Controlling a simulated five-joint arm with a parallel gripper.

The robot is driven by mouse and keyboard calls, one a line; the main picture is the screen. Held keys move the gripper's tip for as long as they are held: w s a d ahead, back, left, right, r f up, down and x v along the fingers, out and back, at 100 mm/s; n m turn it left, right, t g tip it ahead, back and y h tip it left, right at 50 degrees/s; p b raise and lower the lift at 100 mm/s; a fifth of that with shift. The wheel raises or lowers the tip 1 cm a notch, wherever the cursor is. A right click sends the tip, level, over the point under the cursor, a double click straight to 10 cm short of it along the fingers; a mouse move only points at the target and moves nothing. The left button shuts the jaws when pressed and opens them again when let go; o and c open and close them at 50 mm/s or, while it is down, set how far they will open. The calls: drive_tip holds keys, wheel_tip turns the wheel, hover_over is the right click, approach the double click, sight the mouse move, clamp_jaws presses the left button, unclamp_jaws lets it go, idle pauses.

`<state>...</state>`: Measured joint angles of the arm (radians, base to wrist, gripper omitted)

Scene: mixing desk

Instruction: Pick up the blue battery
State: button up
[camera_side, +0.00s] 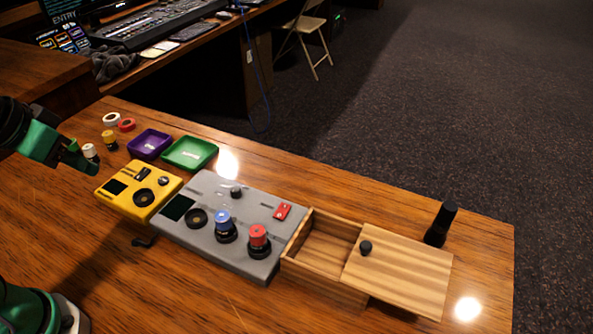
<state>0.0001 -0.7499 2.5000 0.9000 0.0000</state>
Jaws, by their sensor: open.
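The blue battery (222,217) stands upright in a dark round holder on the grey mixing device (190,233), near the middle of the picture. A red battery (258,236) stands just to its right in a similar holder. My gripper (82,163), green, is at the far left, well apart from the blue battery. It is beyond the yellow device and close to a small white-topped cylinder (90,151). Its jaws are open, and nothing shows between them; the fingertips are small in this view.
A yellow device (138,190) lies between my gripper and the grey device. Behind are a purple tray (150,144), a green tray (190,152) and a yellow-topped cylinder (109,139). A wooden box (315,262) with a partly open lid and a black cylinder (440,222) stand right.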

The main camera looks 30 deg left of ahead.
drive_tip(key=shift+o, duration=1.3)
drive_tip(key=shift+w, duration=0.1)
